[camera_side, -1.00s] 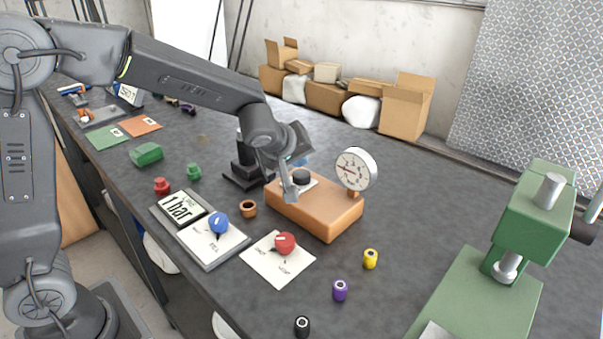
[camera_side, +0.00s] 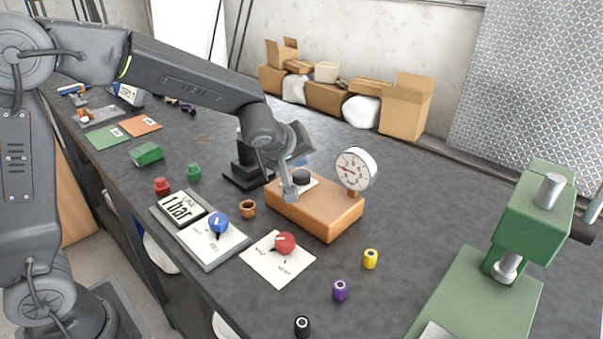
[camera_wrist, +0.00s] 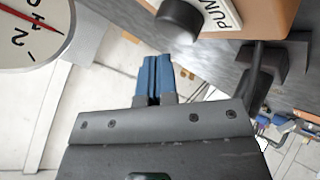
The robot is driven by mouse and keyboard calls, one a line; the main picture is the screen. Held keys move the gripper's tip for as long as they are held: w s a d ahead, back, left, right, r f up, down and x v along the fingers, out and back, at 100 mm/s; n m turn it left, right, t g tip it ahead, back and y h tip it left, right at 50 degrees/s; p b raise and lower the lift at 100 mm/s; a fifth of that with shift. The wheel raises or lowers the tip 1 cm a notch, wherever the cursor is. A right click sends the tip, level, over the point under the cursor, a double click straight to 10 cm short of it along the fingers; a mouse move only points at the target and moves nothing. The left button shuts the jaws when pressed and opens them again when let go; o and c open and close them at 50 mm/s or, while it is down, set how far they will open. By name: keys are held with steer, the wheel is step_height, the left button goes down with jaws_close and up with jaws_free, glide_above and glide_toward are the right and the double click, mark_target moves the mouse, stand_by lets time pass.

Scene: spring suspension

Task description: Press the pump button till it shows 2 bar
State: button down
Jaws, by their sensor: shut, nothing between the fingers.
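The pump is an orange block (camera_side: 325,212) on the dark bench, with a black round button (camera_side: 301,177) on a white label on its top. In the wrist view the button (camera_wrist: 178,20) stands beside a label that starts "PUN". A white round gauge (camera_side: 356,168) with a red needle stands on the block; in the wrist view the gauge (camera_wrist: 28,35) is cut off at upper left and its exact reading is unclear. My gripper (camera_wrist: 154,70) has its blue fingers together and empty, close to the button. In the side view it hangs by the button; contact cannot be told.
A display (camera_side: 181,208) reads "1 bar". A blue knob (camera_side: 218,222) and a red knob (camera_side: 285,243) sit on white plates in front of the pump. A copper ring (camera_side: 248,208) is near the block. A green press (camera_side: 490,260) stands at right.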

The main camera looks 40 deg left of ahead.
mark_target(299, 173)
steer(key=shift+f, duration=0.15)
steer(key=shift+f, duration=0.3)
steer(key=shift+f, duration=0.85)
stand_by(1.1)
steer(key=shift+r, duration=1.3)
steer(key=shift+r, duration=2.5)
